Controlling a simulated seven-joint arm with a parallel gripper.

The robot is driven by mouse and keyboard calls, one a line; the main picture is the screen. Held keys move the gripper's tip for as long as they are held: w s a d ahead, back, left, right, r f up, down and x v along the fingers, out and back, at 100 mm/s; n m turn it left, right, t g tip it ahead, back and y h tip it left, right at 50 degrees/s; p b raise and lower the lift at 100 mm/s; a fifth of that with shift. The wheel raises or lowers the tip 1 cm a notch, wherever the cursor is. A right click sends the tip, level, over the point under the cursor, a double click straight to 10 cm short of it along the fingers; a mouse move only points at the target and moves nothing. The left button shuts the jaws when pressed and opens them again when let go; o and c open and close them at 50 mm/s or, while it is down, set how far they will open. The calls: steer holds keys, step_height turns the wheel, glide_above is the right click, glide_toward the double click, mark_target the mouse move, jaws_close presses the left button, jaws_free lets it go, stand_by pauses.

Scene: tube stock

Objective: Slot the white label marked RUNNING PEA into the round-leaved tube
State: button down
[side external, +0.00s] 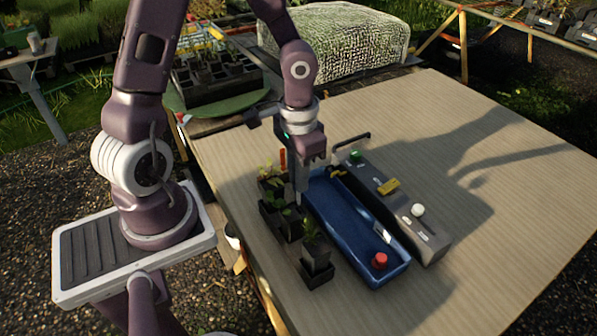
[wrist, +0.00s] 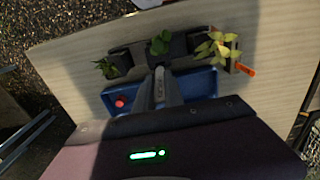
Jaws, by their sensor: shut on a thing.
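My gripper (wrist: 163,78) points down and is shut on a thin pale thing that looks like the white label; fingers mostly hide it and no writing can be read. The round-leaved tube (wrist: 179,46) is the middle dark pot of a row, with broad green leaves, in the wrist view. The fingertips are close beside it, on the blue tray's side. In the side view my gripper (side external: 302,190) is just above the row, by the middle tube (side external: 289,228). I cannot tell whether the label touches the tube.
A narrow-leaved tube (side external: 318,262) and a yellowish-leaved tube (wrist: 214,52) flank it. An orange tag (wrist: 245,69) stands beside the yellowish one. The blue tray (side external: 350,222) holds a red knob (side external: 379,261). A grey panel (side external: 402,205) lies right of it; the wooden table beyond is clear.

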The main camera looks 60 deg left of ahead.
mark_target(299, 205)
steer(key=shift+f, duration=0.15)
steer(key=shift+f, duration=2.75)
steer(key=shift+f, duration=0.25)
steer(key=c, duration=1.4)
jaws_free()
steer(key=shift+o, duration=0.2)
step_height(299, 205, up, 7)
steer(key=shift+r, duration=0.1)
